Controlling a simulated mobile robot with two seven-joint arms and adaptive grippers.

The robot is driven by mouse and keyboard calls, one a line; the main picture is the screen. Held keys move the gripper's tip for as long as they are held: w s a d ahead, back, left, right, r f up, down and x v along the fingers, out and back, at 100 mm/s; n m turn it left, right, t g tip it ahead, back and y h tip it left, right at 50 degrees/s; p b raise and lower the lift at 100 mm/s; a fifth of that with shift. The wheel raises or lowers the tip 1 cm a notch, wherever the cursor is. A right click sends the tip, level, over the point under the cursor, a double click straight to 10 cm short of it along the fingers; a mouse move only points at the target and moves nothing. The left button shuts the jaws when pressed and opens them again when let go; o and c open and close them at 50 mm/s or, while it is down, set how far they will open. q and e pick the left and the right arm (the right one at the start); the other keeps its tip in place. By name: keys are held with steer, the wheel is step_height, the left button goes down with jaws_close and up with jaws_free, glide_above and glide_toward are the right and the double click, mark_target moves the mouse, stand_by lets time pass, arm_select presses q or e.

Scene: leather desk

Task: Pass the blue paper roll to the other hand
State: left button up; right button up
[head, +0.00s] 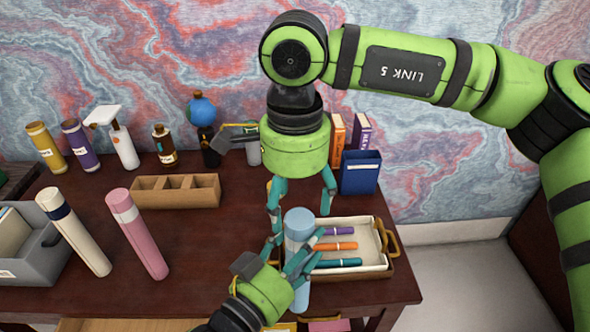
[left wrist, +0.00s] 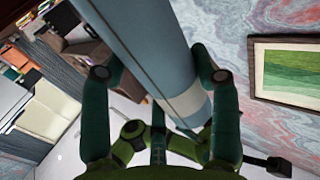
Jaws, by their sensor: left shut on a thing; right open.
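The blue paper roll (head: 298,222) stands roughly upright near the tray, with a paler band below its top. My left gripper (head: 294,262) is shut around its middle from the lower left; its fingers hide part of the roll. In the left wrist view the roll (left wrist: 150,40) runs between the two fingers (left wrist: 162,75), with a whitish band near its lower end. My right gripper (head: 301,205) is open and points down from above. In the head view its fingers are on either side of the roll's top; I cannot tell whether they touch it.
A tray (head: 391,268) with several pens is right of the roll. A pink roll (head: 140,235) and a cream roll (head: 75,232) stand at left, near a grey bin (head: 38,262). A wooden organizer (head: 176,192), bottles and a blue box (head: 360,174) are farther back.

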mark_target(295, 219)
steer(key=shift+f, duration=1.6)
